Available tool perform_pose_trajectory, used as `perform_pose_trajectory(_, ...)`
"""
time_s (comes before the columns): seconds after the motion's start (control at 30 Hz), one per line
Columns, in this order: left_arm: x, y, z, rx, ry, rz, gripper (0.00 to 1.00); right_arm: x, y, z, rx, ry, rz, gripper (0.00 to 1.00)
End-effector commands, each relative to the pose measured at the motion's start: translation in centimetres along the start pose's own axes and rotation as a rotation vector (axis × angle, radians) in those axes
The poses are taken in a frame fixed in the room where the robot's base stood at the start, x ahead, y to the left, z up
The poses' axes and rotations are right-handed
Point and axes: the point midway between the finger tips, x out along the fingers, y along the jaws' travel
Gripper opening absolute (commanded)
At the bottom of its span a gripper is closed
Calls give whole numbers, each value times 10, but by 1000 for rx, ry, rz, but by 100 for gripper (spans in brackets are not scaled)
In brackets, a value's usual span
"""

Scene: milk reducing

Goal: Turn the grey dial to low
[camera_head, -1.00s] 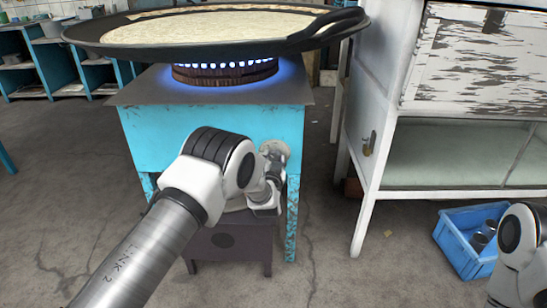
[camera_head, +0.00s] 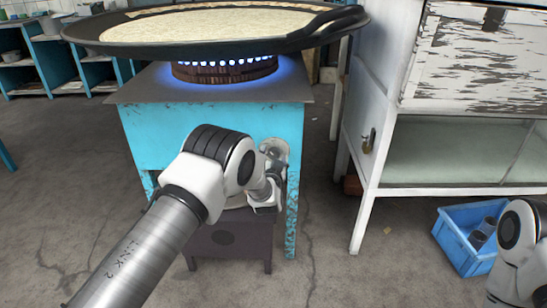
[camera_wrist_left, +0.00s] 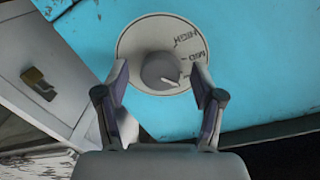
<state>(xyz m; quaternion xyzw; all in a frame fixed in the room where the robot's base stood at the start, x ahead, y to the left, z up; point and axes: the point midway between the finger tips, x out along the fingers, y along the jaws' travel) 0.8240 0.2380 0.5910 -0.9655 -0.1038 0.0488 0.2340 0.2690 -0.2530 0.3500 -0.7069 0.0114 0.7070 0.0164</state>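The grey dial (camera_wrist_left: 161,71) sits on a round pale plate (camera_wrist_left: 134,44) on the blue stove front, in the left wrist view. The dial's pointer mark faces lower right, below MID. My left gripper (camera_wrist_left: 161,88) is open, with one finger on each side of the dial and gaps showing between. The right finger covers the plate's right edge, and no LOW label is readable. In the head view my left gripper (camera_head: 275,168) is at the stove front, partly hiding the plate. My right gripper is out of view.
A large black pan (camera_head: 90,42) of milk stands over a lit blue flame on the blue stove (camera_head: 150,130). A white cabinet (camera_head: 367,190) stands to the right. A blue crate (camera_head: 452,255) with metal cups is on the floor near my right arm.

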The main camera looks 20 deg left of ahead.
Motion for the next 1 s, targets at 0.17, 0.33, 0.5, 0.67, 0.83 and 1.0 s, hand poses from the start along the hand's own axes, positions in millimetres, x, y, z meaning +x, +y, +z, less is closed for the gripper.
perform_pose_trajectory(0.17,-4,0,0,0,0,0,68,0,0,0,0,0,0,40)
perform_pose_trajectory(0.33,-32,1,-1,3,-1,3,68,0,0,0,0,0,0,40)
perform_pose_trajectory(0.5,-78,1,0,3,-1,3,68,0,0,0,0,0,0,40)
perform_pose_trajectory(0.67,-110,1,0,2,-1,3,68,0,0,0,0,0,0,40)
perform_pose_trajectory(0.83,-120,0,0,0,0,0,68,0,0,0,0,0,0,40)
perform_pose_trajectory(1.0,-120,0,0,0,0,0,68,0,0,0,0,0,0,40)
